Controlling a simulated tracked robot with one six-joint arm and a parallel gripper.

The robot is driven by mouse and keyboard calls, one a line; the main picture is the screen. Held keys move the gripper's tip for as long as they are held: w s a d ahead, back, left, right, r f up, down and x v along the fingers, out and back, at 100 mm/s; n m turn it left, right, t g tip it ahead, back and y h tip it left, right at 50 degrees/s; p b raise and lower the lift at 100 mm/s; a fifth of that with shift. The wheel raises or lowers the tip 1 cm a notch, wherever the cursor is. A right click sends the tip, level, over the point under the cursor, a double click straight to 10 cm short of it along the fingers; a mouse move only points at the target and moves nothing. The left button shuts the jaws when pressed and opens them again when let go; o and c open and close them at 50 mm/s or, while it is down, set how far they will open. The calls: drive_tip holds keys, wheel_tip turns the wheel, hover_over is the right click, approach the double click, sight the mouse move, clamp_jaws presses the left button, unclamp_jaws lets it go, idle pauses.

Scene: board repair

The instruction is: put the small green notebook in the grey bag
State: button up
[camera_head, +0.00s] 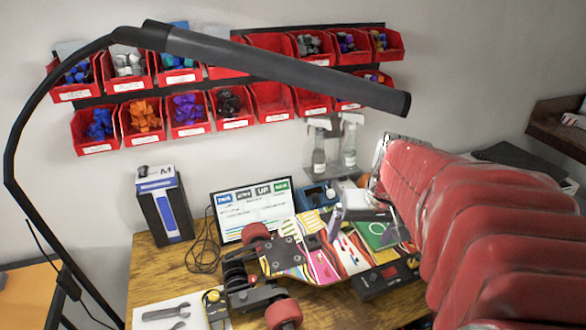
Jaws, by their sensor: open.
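A small green flat item with a pale round mark (377,235), which looks like the green notebook, lies on the cluttered wooden table, right of the skateboard. My red-sleeved arm reaches in from the right. My gripper (366,218) is at its end, low over the table around the green item, and is open. The arm hides part of the gripper, and I cannot tell whether it touches the green item. I cannot make out a grey bag for sure. A dark grey flat thing (512,155) lies at the right behind my arm.
A skateboard (290,262) with red wheels lies across the table (150,272). A screen (252,208), a blue meter (317,194), spray bottles (349,145) and a black box (384,279) crowd it. A black lamp (285,65) arches above. Red bins (270,101) hang behind.

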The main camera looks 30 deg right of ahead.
drive_tip(key=w+d+n+t, duration=0.1)
drive_tip(key=w+d+n, duration=0.2)
drive_tip(key=d, duration=1.1)
drive_tip(key=shift+n, duration=0.5)
drive_tip(key=shift+f, duration=0.1)
approach(376, 229)
drive_tip(key=x, duration=0.3)
drive_tip(key=shift+s+a, duration=0.1)
drive_tip(key=shift+s, duration=0.05)
drive_tip(key=shift+f, duration=0.15)
drive_tip(key=shift+w+x, duration=0.2)
drive_tip(key=shift+x, duration=2.3)
